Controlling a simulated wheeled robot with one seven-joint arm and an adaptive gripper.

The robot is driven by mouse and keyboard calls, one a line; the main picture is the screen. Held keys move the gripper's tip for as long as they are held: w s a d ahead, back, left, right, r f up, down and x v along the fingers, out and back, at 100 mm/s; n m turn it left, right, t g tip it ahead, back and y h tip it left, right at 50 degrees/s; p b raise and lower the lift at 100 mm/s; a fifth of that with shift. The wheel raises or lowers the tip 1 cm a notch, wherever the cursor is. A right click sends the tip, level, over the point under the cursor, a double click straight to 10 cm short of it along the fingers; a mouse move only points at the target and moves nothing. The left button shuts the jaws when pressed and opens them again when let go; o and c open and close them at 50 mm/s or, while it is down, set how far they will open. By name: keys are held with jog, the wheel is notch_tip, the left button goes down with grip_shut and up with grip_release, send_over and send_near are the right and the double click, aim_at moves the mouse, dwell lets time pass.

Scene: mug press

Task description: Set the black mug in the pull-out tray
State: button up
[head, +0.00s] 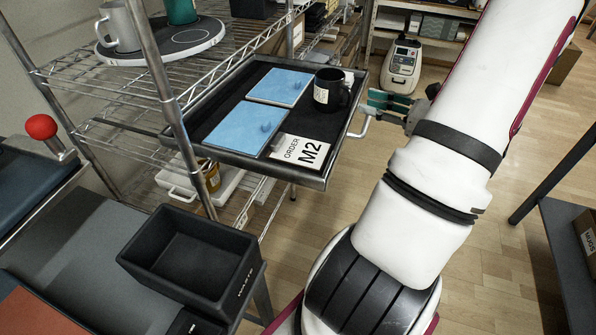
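The black mug (325,98) stands upright in the pull-out tray (219,112), near its right side. It has a pale label, and its handle faces right. The tray is pulled out from the wire shelf and has a dark lining. My gripper (374,104), with teal finger pads, is just right of the mug, beyond the tray's right rim and close to the tray's handle (362,124). It appears apart from the mug. The gap between the fingers is not clear at this angle.
Two blue panels (280,87) (233,128) and an "ORDER M2" card (301,150) lie in the tray. A round plate (190,37) on the shelf above holds a grey mug (120,27) and a green mug (181,10). A black waste bin (190,258) stands at lower left.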

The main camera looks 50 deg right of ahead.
jog(key=w+a+r+n+g+y, duration=0.25)
jog(key=a+n+g, duration=0.2)
jog(key=a, duration=0.45)
jog(key=w+a+r+n+g+y, duration=0.25)
jog(key=a+n, duration=0.35)
jog(key=a, duration=0.3)
jog(key=w+a+r+n+g+y, duration=0.1)
jog(key=a+r+n+g+y, duration=0.25)
jog(key=a, duration=0.55)
jog(key=s+a+f+n+g+h, duration=0.1)
jog(key=s+a+n+g+h, duration=0.2)
jog(key=s+a+n+g, duration=0.45)
jog(key=s+a+n+t+h, duration=0.2)
jog(key=s+n+h, duration=0.4)
jog(key=n, duration=0.6)
jog(key=shift+r+t+h, duration=0.15)
jog(key=shift+t+h, duration=0.25)
jog(key=shift+h, duration=0.35)
jog(key=shift+s+a, duration=0.1)
jog(key=shift+a, duration=0.05)
notch_tip(320, 180, up, 13)
jog(key=t+p, duration=0.2)
jog(key=p, duration=0.9)
jog(key=shift+d+p, duration=0.25)
jog(key=shift+p, duration=0.1)
